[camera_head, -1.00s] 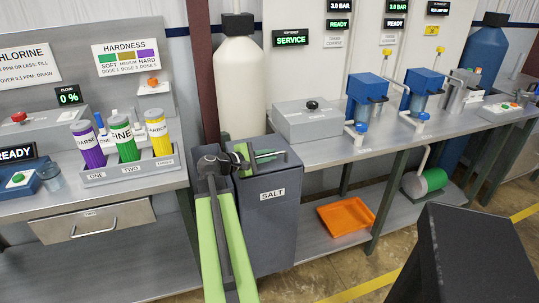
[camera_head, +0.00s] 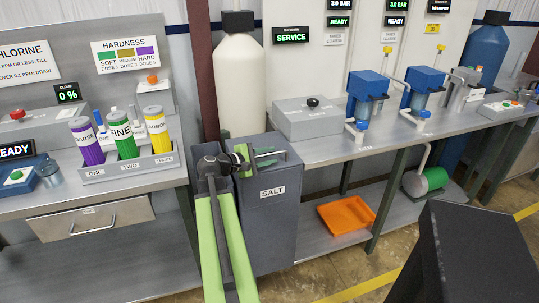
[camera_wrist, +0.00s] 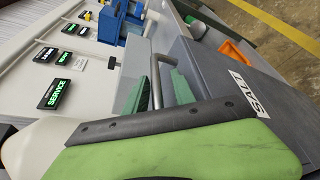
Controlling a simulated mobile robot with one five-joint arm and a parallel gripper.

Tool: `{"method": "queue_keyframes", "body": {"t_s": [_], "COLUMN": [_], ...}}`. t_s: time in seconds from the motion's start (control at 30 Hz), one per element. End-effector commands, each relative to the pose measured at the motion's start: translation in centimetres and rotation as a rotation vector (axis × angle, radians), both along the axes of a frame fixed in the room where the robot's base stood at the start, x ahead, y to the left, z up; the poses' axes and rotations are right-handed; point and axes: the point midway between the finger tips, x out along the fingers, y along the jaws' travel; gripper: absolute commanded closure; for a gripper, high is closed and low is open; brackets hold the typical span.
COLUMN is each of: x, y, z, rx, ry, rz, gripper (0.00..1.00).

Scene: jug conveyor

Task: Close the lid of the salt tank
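The salt tank (camera_head: 268,220) is a dark grey box with a SALT label, below the white bottle-shaped vessel. Its lid (camera_head: 285,165) looks to lie flat across the top, but I cannot tell whether it is fully seated. A metal bar handle (camera_head: 268,153) stands on the lid; it also shows in the wrist view (camera_wrist: 172,70). My gripper (camera_head: 256,160) is right over the lid at the handle. Its green fingers (camera_wrist: 163,90) are apart, with the bar close to them. I cannot tell whether they touch the bar or lid.
A bench with a grey box (camera_head: 307,120) and blue pumps (camera_head: 367,88) runs right of the tank. A bench with coloured canisters (camera_head: 122,138) stands left. An orange tray (camera_head: 345,216) lies on the lower shelf. A black block (camera_head: 470,250) stands front right.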

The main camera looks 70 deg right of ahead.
Motion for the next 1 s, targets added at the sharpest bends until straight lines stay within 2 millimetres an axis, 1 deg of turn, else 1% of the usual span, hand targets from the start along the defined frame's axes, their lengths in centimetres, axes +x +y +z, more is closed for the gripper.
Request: {"method": "queue_keyframes", "body": {"t_s": [0.3, 0.37, 0.43, 0.57, 0.8, 0.9, 1.0], "x": [0.1, 0.3, 0.8, 2.4, 6.0, 7.3, 8.3], "y": [0.0, 0.4, 1.2, 3.9, 9.5, 11.5, 13.0], "z": [0.1, 0.3, 0.6, 1.5, 3.0, 3.5, 3.8], "rx": [-0.003, -0.003, -0.002, -0.002, -0.002, -0.003, -0.002], "ry": [0.001, 0.002, 0.002, 0.001, 0.002, 0.002, 0.001], "rz": [0.001, 0.002, 0.003, 0.005, 0.006, 0.005, 0.004], "gripper": [0.66, 0.66, 0.66, 0.66, 0.66, 0.66, 0.66]}}
